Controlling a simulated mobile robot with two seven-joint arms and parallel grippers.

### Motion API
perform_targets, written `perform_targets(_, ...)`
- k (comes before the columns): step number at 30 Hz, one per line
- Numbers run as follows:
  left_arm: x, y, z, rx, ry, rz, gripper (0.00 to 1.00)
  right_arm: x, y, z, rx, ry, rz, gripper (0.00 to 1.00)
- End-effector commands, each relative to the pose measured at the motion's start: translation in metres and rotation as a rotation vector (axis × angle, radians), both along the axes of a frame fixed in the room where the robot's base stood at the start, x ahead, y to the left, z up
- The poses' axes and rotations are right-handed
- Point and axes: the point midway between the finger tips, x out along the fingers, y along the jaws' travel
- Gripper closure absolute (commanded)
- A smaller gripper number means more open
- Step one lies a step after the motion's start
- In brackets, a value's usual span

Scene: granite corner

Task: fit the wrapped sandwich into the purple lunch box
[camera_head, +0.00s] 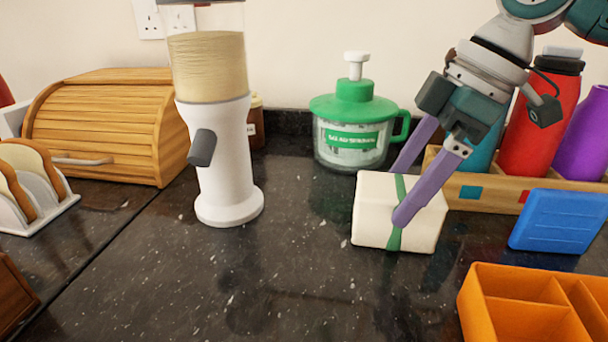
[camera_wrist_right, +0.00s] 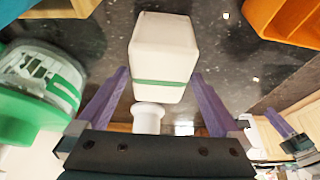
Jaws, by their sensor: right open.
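The wrapped sandwich (camera_head: 378,207), a pale block with a green band, lies on the dark counter. It also shows in the wrist view (camera_wrist_right: 162,48). My right gripper (camera_head: 400,195) is open above it, one purple finger on the near side and the other partly hidden behind. In the wrist view the right fingertips (camera_wrist_right: 160,76) flank its banded end with small gaps. An orange box with compartments (camera_head: 482,312) is cut off at the lower right. I see no purple lunch box. A teal and dark part at the wrist view's right edge may be my left gripper (camera_wrist_right: 293,138), unclear.
A blue flat case (camera_head: 558,220) leans at the right beside a wooden rack (camera_head: 484,194) holding red and purple bottles. A green-lidded jar (camera_head: 354,128) stands behind the sandwich. A white grinder (camera_head: 222,180) stands left. Counter in front of the sandwich is clear.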

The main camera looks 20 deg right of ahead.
Motion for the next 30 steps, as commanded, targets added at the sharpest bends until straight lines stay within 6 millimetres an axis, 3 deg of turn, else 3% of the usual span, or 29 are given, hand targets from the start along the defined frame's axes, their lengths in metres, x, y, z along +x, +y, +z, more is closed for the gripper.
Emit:
perform_targets(14, -0.0001, 0.0013, 0.0032, 0.005, 0.000, -0.004, 0.67, -0.0002, 0.0002, -0.0027, 0.000, 0.000, 0.001, 0.00)
perform_targets(30, 0.0000, 0.0025, 0.0032, 0.010, 0.000, -0.007, 0.67, -0.0002, 0.0000, -0.0024, 0.000, 0.000, 0.001, 0.61)
